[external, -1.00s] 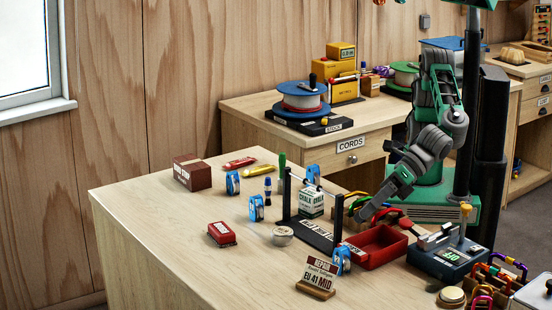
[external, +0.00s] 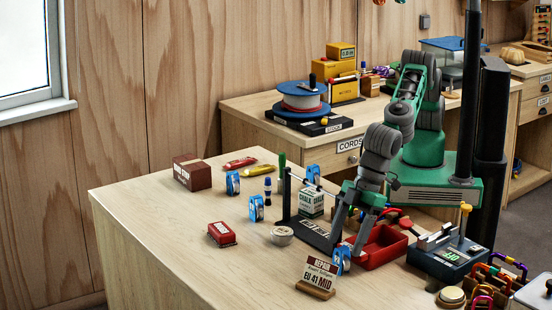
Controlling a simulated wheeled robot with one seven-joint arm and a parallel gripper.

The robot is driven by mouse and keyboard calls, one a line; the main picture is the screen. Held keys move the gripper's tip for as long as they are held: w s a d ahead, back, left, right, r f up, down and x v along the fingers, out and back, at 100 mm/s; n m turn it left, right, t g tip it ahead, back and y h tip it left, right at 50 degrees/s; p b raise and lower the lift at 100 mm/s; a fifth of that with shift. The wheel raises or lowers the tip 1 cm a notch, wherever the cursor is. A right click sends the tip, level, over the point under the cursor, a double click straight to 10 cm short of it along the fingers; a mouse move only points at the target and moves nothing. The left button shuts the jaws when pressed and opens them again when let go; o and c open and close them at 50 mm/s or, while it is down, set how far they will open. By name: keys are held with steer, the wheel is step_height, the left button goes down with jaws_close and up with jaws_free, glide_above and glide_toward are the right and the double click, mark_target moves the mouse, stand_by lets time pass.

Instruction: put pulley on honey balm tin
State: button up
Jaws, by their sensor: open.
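Several blue pulleys stand on the wooden table: one at the front (external: 341,260), one left of centre (external: 256,208), one farther back (external: 232,183) and one behind the black stand (external: 313,173). A small round pale tin (external: 282,236) sits left of the stand's base; it may be the honey balm tin, but its label is unreadable. My gripper (external: 347,242) is open and points down just above the front pulley, with its fingers apart. Its fingers partly hide that pulley's top, and I cannot tell whether they touch it. Nothing shows on top of the round tin.
The black stand (external: 318,237) with uprights and a crossbar is close left of my gripper. A red tray (external: 382,252) lies right. A sign (external: 318,275) stands in front, a red box (external: 222,234) left. The table's left front is clear.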

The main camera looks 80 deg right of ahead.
mark_target(342, 258)
steer(key=p+x, duration=0.1)
steer(key=x, duration=0.1)
steer(key=p+x, duration=0.1)
steer(key=x, duration=0.2)
steer(key=shift+s+a, duration=0.1)
steer(key=shift+s, duration=0.1)
steer(key=shift+c, duration=0.6)
jaws_close()
